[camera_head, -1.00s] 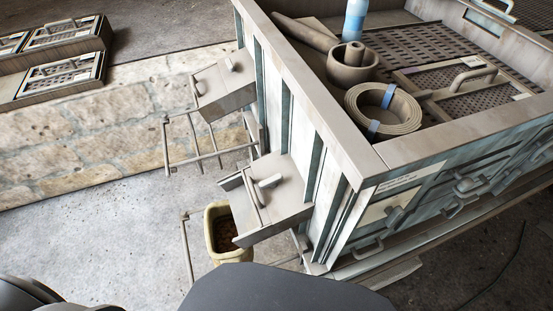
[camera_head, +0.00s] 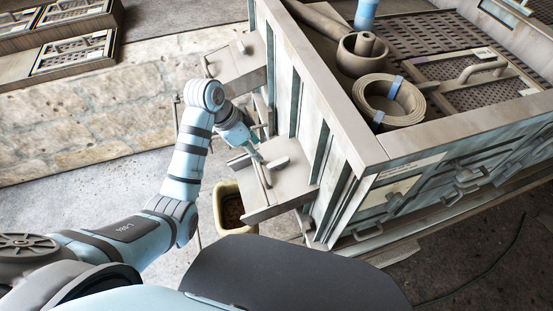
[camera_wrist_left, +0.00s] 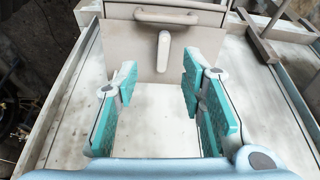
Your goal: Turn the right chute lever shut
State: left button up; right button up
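The nearer, right-hand chute (camera_head: 290,188) sticks out from the side of the big grey bin, with a small light-grey lever (camera_head: 278,163) on it. In the left wrist view the lever (camera_wrist_left: 163,50) hangs down from its pivot on a pale panel, below a curved bar handle (camera_wrist_left: 180,17). My left gripper (camera_head: 246,139) is at the far-left side of this chute. In the left wrist view its two teal-padded fingers (camera_wrist_left: 160,98) stand wide apart and empty, with the lever ahead between them and apparently untouched. My right gripper is not in view.
A second chute (camera_head: 240,65) juts out farther back. A yellowish bucket (camera_head: 235,212) stands on the floor below the near chute. The bin's rim (camera_head: 335,85) rises to the right, with a coiled belt (camera_head: 390,101) inside.

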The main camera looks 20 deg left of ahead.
aim_at(278, 162)
pick_arm(q)
jog(key=shift+m, duration=0.5)
jog(key=b+x, duration=0.1)
jog(key=x, duration=0.3)
jog(key=w+d+b+x, duration=0.1)
jog(key=x, duration=0.3)
jog(key=w+r+b+x, duration=0.1)
jog(key=b+x, duration=0.1)
jog(key=x, duration=0.2)
jog(key=shift+d+f, duration=0.35)
jog(key=shift+d, duration=0.05)
jog(key=shift+c, duration=0.2)
grip_shut()
